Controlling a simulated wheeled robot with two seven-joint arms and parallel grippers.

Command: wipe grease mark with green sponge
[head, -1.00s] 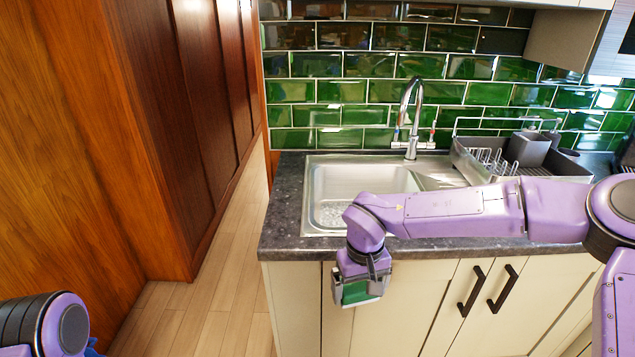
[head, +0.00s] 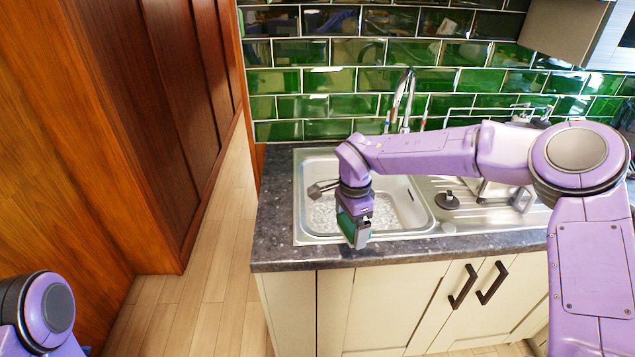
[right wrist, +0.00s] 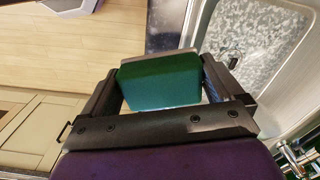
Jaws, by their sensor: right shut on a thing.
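The green sponge (head: 345,227) is in my right gripper (head: 355,238), over the front edge of the sink in the head view. In the right wrist view, the sponge (right wrist: 160,82) sits between the two dark fingers (right wrist: 162,95), with a paler layer along its far edge. The right gripper is shut on it. The sink (head: 412,222) is a steel basin set in a dark speckled worktop (head: 275,225). I cannot make out a grease mark in either view. Only a purple and black part of my left arm shows at the bottom left; its gripper is out of view.
A tap (head: 403,100) stands behind the basin. A round black piece (head: 447,200) lies on the drainer, and a dish rack (head: 490,112) is partly hidden behind my right arm. Cream cupboards (head: 385,305) with black handles stand below. Wooden floor (head: 205,270) is clear at the left.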

